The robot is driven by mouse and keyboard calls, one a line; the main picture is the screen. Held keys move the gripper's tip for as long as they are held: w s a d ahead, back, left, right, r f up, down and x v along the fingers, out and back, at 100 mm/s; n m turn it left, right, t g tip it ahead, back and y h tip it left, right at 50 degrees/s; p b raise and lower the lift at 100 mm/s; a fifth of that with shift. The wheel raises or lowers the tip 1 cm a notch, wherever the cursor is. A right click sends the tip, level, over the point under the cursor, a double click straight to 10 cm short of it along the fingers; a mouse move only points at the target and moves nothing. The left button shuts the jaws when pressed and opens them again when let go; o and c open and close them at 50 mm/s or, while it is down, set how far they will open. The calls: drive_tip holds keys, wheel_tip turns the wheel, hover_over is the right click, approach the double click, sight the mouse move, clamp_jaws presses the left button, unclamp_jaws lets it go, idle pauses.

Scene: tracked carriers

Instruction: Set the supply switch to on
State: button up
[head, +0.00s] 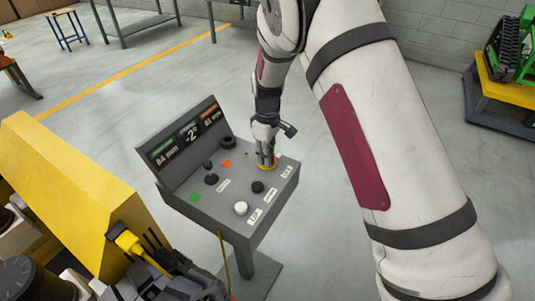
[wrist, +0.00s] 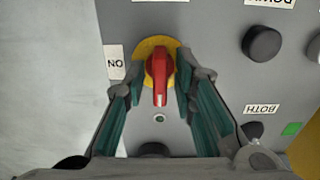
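The supply switch (wrist: 159,75) is a red rotary handle on a round yellow plate (wrist: 150,46). In the wrist view its handle points down the picture, not toward the ON label (wrist: 115,62) at its left. My gripper (wrist: 160,82) is open, with one finger on each side of the red handle and a visible gap to it. In the head view my gripper (head: 266,158) reaches down to the console's far right part, over the yellow plate (head: 270,169). The red handle is mostly hidden there by the fingers.
The grey console (head: 205,208) carries black knobs (head: 257,187), a white knob (head: 241,208), and green and orange buttons. Its tilted display (head: 188,136) stands behind. Yellow machinery (head: 70,190) is at left. Open floor (head: 330,215) lies right of the console.

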clamp_jaws()
drive_tip(key=shift+m, duration=0.4)
drive_tip(key=m, duration=0.3)
drive_tip(key=shift+b, duration=0.4)
drive_tip(key=m, duration=0.4)
drive_tip(key=shift+m+b, duration=0.3)
drive_tip(key=m, duration=0.9)
drive_tip(key=shift+m, duration=0.4)
